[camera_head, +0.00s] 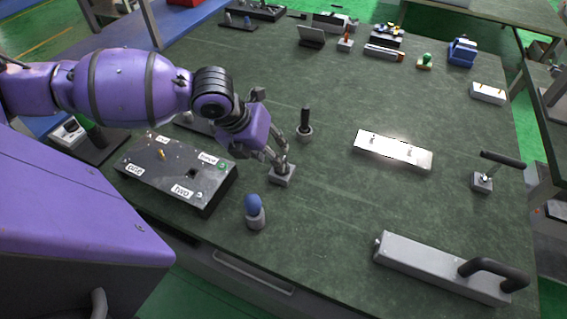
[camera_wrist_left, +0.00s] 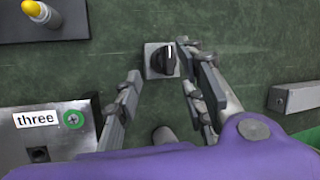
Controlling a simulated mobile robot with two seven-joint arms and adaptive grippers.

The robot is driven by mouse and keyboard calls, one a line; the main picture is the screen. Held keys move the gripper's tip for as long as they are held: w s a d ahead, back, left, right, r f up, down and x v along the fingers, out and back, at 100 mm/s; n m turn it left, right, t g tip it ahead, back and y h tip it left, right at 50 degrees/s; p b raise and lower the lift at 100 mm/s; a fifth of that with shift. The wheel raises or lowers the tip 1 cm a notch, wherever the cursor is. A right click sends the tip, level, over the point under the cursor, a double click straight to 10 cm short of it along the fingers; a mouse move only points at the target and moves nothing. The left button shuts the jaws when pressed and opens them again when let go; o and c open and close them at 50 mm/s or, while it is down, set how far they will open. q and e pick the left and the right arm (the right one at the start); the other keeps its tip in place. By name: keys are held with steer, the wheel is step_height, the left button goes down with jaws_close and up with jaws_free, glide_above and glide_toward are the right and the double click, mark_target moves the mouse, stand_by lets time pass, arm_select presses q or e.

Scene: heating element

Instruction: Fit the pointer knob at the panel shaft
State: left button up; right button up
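The panel (camera_head: 150,179) is a dark-sided grey box with white labels, left of centre on the table in the head view. A small brass-coloured shaft (camera_head: 161,154) stands on its top. Its corner with the "three" label (camera_wrist_left: 37,119) shows in the left wrist view. The pointer knob (camera_wrist_left: 166,59), black with a white line, sits on a small grey square block (camera_wrist_left: 151,69); the block (camera_head: 282,177) lies right of the panel. My left gripper (camera_head: 278,163) is over the block, its fingers apart on either side of the knob, with visible gaps. My right gripper is not in view.
A blue-topped peg (camera_head: 254,207) stands in front of the block, and a black-handled tool (camera_head: 305,122) stands behind it. A bright plate (camera_head: 393,151) and a grey bar with a black handle (camera_head: 440,268) lie to the right. Table between them is clear.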

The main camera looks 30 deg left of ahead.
arm_select(q)
steer(key=x, duration=0.4)
steer(key=shift+w+d, duration=0.15)
steer(key=shift+d, duration=0.05)
steer(key=shift+c, duration=0.5)
jaws_close()
